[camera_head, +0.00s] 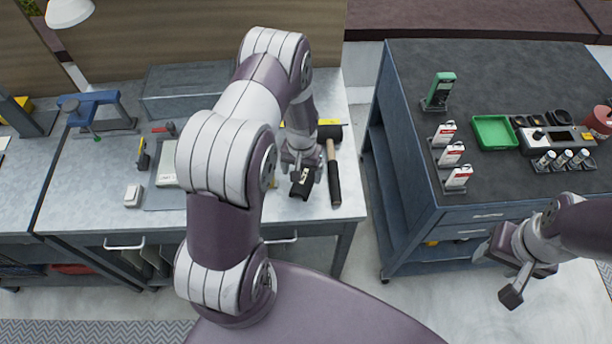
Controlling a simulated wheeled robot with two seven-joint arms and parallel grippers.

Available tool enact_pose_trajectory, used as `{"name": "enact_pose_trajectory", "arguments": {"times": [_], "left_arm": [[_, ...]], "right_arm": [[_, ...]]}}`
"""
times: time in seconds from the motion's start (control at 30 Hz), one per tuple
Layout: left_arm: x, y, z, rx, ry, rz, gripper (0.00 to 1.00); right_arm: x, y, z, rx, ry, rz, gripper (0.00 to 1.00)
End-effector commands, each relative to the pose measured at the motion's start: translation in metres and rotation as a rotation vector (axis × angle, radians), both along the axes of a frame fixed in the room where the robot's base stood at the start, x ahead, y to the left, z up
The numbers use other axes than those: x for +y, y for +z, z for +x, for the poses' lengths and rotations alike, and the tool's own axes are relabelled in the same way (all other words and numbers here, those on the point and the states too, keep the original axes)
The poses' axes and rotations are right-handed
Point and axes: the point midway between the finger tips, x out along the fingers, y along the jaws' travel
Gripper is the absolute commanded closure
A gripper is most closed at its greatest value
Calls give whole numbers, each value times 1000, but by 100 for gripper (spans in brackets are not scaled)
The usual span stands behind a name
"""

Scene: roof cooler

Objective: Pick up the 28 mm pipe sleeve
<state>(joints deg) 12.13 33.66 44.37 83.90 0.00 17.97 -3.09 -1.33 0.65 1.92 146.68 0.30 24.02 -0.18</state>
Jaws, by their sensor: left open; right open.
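My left gripper (303,172) points down over the right part of the workbench on the left, and its jaws are open. A small dark piece with a pale mark (301,188) shows right at its fingertips. I cannot tell whether it is the pipe sleeve or whether the fingers touch it. No other thing can be made out for sure as the 28 mm pipe sleeve, and my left arm hides part of the bench. My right gripper (527,282) is open and empty, over the floor in front of the dark-topped cabinet.
A mallet (334,184) with a black grip lies just right of my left gripper. A grey toolbox (185,92) and a blue stand (90,105) are further back. The dark-topped cabinet (410,90) holds a green tray (494,133) and several small bottles. A floor gap separates bench and cabinet.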

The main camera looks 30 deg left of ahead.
Motion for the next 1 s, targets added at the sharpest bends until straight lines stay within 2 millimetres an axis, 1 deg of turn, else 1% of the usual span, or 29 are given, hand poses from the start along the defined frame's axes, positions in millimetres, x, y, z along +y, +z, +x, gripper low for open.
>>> {"name": "enact_pose_trajectory", "arguments": {"times": [0.03,0.1,0.2,0.23,0.3,0.47,0.5,0.57,0.6,0.67,0.7,0.73,0.77,1.0], "left_arm": [[-1,-5,0,6,-1,-1,14],[-2,-18,2,6,-1,-1,14],[-3,-36,3,6,0,-1,14],[-2,-40,4,4,0,-1,14],[-2,-45,4,3,0,0,14],[-2,-46,4,1,0,0,14],[-2,-46,4,2,0,0,17],[-2,-46,4,2,0,0,37],[-2,-46,4,2,0,0,50],[-2,-46,4,2,0,0,69],[-2,-46,4,2,0,0,74],[-2,-46,4,2,0,0,74],[-2,-46,4,2,0,0,78],[-2,-44,4,1,0,0,78]], "right_arm": [[0,9,0,0,0,0,49],[0,16,0,-1,0,0,49],[0,18,0,-1,0,0,49],[0,19,0,-1,0,0,49],[0,19,0,-1,0,0,49],[0,18,0,-1,0,0,49],[0,18,0,0,0,0,49],[0,18,0,0,0,0,49],[0,18,0,0,0,0,49],[0,18,0,-1,0,0,49],[0,18,0,-1,0,0,49],[0,18,0,-1,0,0,49],[0,18,0,-1,0,0,49],[0,17,0,-1,0,0,49]]}}
